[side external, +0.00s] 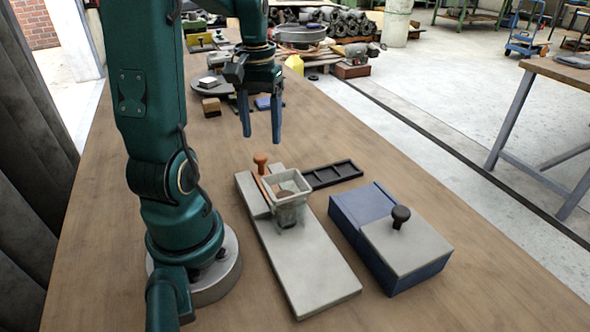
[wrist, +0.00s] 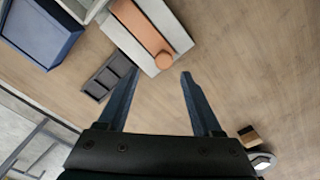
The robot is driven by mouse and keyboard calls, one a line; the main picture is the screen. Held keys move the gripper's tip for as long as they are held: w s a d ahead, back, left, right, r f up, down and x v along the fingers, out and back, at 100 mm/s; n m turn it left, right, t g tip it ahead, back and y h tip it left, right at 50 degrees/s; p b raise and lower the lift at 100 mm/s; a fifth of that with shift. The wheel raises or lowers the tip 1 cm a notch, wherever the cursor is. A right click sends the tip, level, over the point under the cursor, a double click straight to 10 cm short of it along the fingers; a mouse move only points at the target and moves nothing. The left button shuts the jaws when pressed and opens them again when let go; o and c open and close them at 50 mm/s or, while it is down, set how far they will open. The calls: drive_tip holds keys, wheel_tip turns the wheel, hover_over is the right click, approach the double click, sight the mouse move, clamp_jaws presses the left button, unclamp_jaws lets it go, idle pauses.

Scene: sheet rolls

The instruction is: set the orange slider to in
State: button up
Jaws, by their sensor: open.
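The orange slider (side external: 264,189) is a flat bar with a round upright knob (side external: 260,159) at the far end of a long pale grey board (side external: 310,262). It also shows in the wrist view (wrist: 136,26), its knob (wrist: 165,60) near the board's end. A grey open-topped bin (side external: 290,210) on the board hides part of the slider's near side in the side view. My gripper (side external: 261,138) is open and empty, pointing down, above and apart from the knob. In the wrist view the knob shows just beyond the gap between my fingertips (wrist: 160,73).
A blue box (side external: 360,212) with a grey lid and black knob (side external: 400,216) stands right of the board. A black compartmented tray (side external: 332,174) lies beside the board's far end. Small blocks (side external: 211,106) and other clutter lie farther back. The wooden table around the knob is clear.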

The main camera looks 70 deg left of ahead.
sight(260, 156)
drive_tip(key=shift+s+a+f, duration=0.2)
drive_tip(key=shift+s+f, duration=0.05)
drive_tip(key=shift+f, duration=2.45)
clamp_jaws()
drive_tip(key=shift+r, duration=0.1)
